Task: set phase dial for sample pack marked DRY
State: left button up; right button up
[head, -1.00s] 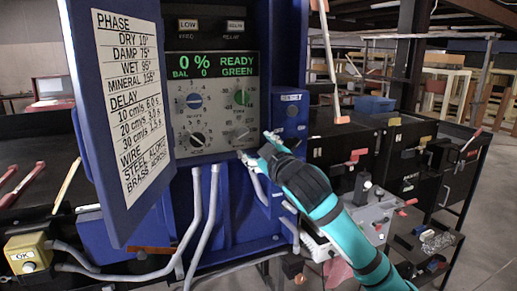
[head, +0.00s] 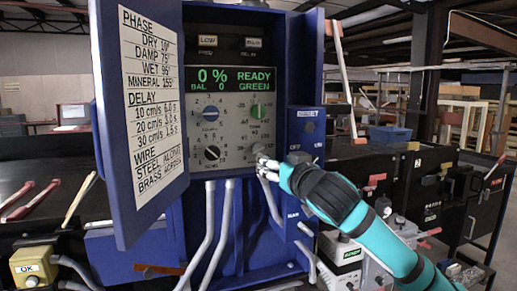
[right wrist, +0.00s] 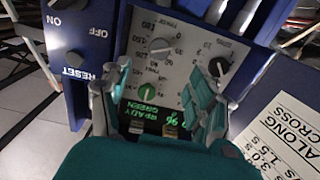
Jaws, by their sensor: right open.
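The control panel (head: 235,135) carries four dials: blue upper left, green (head: 258,112) upper right, black (head: 212,153) lower left and grey lower right. The door chart (head: 150,100) lists PHASE, DRY 10°. No DRY pack is visible. My left gripper is out of view.
The screen (head: 233,79) reads 0 %, READY, GREEN. The blue door stands open at left. A blue switch box (head: 306,125) borders the panel at right. Grey cables (head: 208,220) hang below. A yellow OK box (head: 33,265) stands lower left.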

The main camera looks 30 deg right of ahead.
aim_at(259, 151)
jog(key=p+x, duration=0.5)
jog(key=x, duration=0.7)
jog(key=shift+r, duration=0.1)
jog(key=shift+w+d+p, duration=0.2)
jog(key=shift+w+p, duration=0.3)
jog(key=shift+w, duration=0.15)
jog(key=shift+c, duration=0.3)
jog(key=c, duration=1.1)
jog(key=shift+f+n, duration=0.25)
jog(key=shift+n, duration=0.05)
